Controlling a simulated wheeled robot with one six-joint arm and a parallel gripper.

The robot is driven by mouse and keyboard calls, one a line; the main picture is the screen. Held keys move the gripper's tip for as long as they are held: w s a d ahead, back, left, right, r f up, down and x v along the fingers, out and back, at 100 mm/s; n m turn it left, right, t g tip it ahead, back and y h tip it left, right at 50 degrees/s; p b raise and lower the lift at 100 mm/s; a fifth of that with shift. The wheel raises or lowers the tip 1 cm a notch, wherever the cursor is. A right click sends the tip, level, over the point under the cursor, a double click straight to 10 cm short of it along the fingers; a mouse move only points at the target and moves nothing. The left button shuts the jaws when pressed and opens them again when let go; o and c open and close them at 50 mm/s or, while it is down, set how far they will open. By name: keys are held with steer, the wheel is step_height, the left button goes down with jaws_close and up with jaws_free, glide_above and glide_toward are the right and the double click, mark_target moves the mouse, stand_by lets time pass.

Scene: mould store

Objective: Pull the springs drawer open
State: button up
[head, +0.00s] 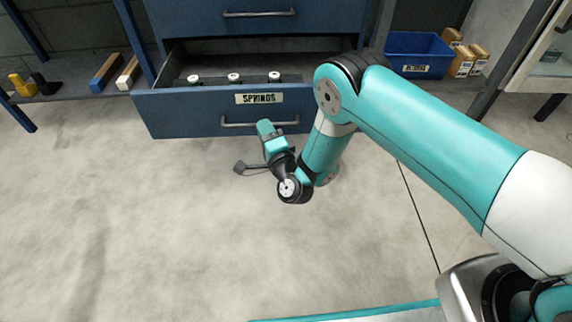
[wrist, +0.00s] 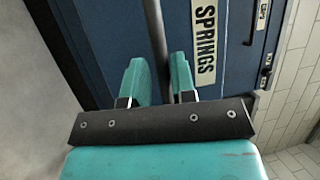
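The springs drawer (head: 172,115) is a blue drawer with a label reading SPRINGS (head: 258,98). It stands pulled out in the head view, with its inside showing. Its front and label (wrist: 205,40) also show in the wrist view. Its grey bar handle (head: 232,124) runs between the two teal fingers of my gripper (head: 264,128) in the head view. In the wrist view my gripper (wrist: 160,75) has a finger close on each side of the handle (wrist: 155,25), and appears shut on it. The exact contact is partly hidden by the fingers.
Several small white-topped pieces (head: 233,77) stand in the drawer. Another blue drawer (head: 200,18) is shut above. A blue bin (head: 420,54) and wooden blocks (head: 462,62) stand at right; a low shelf (head: 70,92) is at left. The floor (head: 130,220) in front is clear.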

steer(key=p+v, duration=1.5)
steer(key=p, duration=0.4)
steer(key=shift+s, duration=0.15)
